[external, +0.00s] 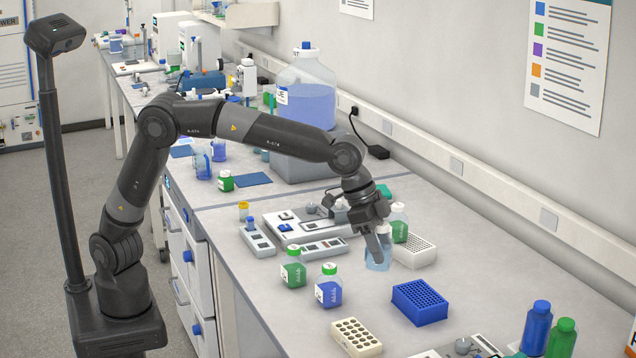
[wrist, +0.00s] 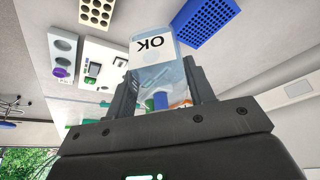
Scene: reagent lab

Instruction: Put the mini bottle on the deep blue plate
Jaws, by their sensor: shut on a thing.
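My gripper (external: 379,240) is shut on a small clear bottle (external: 377,262) with pale blue contents, over the right-hand bench, beside the white rack. In the wrist view, the bottle (wrist: 176,74) sits between the two fingers of my gripper (wrist: 163,88), with a white label reading "OK" facing the camera. I cannot tell whether its base touches the bench. A flat, dark blue square plate (external: 251,179) lies on the bench farther back, left of the large jug. Its top looks empty.
Green-capped bottles (external: 293,268) and (external: 329,286) stand left of my gripper. A white rack (external: 416,252) is close on its right, with a blue rack (external: 420,302) in front. Grey devices (external: 300,228) and a large jug (external: 305,105) stand between my gripper and the plate.

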